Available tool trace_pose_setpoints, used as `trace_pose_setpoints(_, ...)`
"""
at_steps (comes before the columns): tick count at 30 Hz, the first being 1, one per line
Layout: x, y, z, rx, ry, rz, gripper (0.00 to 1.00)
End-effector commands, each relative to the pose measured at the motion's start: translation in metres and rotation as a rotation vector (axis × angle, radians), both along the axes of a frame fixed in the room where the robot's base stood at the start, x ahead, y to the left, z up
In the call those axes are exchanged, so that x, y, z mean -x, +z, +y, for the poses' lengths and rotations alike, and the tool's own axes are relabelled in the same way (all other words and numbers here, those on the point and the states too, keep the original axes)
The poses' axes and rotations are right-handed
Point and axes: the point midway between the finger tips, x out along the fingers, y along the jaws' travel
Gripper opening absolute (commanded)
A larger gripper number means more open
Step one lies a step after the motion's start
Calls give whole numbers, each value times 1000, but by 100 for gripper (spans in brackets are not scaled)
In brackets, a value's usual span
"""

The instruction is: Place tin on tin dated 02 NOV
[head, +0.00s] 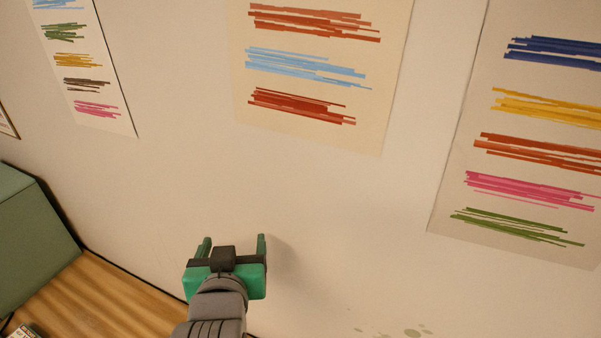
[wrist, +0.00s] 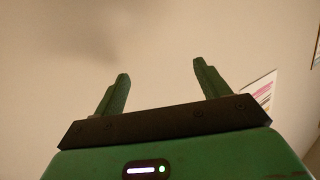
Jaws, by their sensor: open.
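My gripper (head: 234,243) is green and black, raised in front of the bare wall in the head view. Its two fingers stand apart with nothing between them. In the wrist view my gripper (wrist: 160,80) is also open and empty against the pale wall. No tin and no date label can be made out in either view.
A wooden table (head: 75,300) shows at the lower left, with a green box (head: 30,235) at its left side. A small, partly cut-off object (head: 25,331) lies at the bottom left corner. Paint-swatch posters (head: 315,70) hang on the wall.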

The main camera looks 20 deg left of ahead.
Motion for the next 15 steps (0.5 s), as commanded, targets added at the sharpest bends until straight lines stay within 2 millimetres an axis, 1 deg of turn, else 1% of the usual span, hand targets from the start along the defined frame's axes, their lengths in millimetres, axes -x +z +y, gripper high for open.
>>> trace_pose_setpoints(1,-4,46,-39,-47,-63,-120,74)
trace_pose_setpoints(2,-2,74,-61,-73,-99,-196,74)
trace_pose_setpoints(3,3,110,-90,-103,-144,-297,74)
trace_pose_setpoints(5,19,158,-132,-138,-209,-443,74)
trace_pose_setpoints(6,33,187,-156,-154,-247,-534,74)
trace_pose_setpoints(7,45,205,-172,-164,-272,-597,74)
trace_pose_setpoints(9,71,239,-202,-178,-320,-721,74)
trace_pose_setpoints(10,81,250,-211,-180,-336,-763,74)
trace_pose_setpoints(12,100,268,-226,-184,-361,-837,74)
trace_pose_setpoints(15,112,279,-235,-186,-377,-884,74)
